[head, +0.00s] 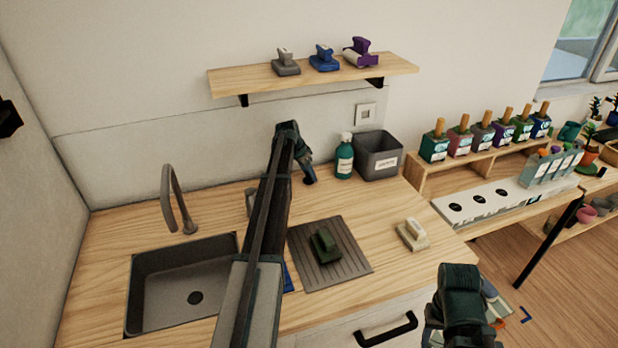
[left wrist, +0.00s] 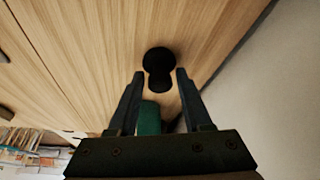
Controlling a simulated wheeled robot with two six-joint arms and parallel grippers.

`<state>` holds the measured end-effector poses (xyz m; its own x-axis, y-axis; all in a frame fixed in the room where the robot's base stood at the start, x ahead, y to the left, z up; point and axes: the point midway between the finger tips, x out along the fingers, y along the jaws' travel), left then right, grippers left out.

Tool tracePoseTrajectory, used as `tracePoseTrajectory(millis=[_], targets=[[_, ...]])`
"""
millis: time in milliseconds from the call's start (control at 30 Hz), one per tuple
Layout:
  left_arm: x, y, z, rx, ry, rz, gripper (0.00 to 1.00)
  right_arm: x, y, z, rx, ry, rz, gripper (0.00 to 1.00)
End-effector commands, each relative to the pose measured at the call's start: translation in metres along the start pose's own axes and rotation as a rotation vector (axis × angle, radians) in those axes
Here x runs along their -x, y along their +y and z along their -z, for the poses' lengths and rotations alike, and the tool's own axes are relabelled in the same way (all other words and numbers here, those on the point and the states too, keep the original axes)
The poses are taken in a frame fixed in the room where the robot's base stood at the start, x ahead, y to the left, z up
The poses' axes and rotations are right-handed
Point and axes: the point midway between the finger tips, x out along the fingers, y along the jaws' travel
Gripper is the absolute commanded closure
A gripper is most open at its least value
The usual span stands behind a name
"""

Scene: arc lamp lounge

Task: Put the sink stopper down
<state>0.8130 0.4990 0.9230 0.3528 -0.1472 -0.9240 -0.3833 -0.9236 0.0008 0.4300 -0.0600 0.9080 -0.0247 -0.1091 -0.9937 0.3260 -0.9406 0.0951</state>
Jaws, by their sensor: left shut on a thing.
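My left gripper (head: 308,178) hangs over the back of the wooden counter, left of the teal bottle. In the left wrist view my left gripper (left wrist: 160,74) has its fingers on either side of the black sink stopper (left wrist: 158,68), a round disc with a smaller knob, and is shut on it. Wood grain shows behind the stopper; I cannot tell whether it touches the counter. The sink (head: 142,292) is at the left, with its dark drain (head: 195,298) uncovered. My right gripper (head: 460,285) is low at the right; its fingers are not clear.
A grey ribbed mat (head: 345,265) bears a dark green block-like item (head: 324,245). A teal bottle (head: 344,158) and grey bin (head: 378,155) stand at the back. A cream item (head: 412,234) sits right. The tap (head: 175,200) rises behind the sink. A shelf (head: 230,80) hangs above.

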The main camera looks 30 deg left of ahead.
Motion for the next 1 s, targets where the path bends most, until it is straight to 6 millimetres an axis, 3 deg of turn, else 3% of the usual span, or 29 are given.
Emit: tracePoseTrajectory(millis=[267,300,433,767,1000], targets=[[-0.003,0.0,-0.001,0.0,0.0,0.0,1.0,-0.003,0.0,0.0,0.0,0.0,0.0,0.5],[-0.002,0.0,-0.001,0.0,0.0,0.0,0.45,-0.002,0.0,0.0,0.0,0.0,0.0,0.5],[-0.001,0.0,-0.001,0.0,0.0,0.0,0.22,-0.002,0.0,0.0,0.0,0.0,0.0,0.5],[-0.001,0.0,0.0,0.0,0.0,0.0,0.2,-0.001,0.0,0.0,0.0,0.0,0.0,0.5],[0.012,0.0,0.002,0.0,0.0,0.0,0.2,0.011,0.001,-0.001,0.0,0.0,0.0,0.5]])
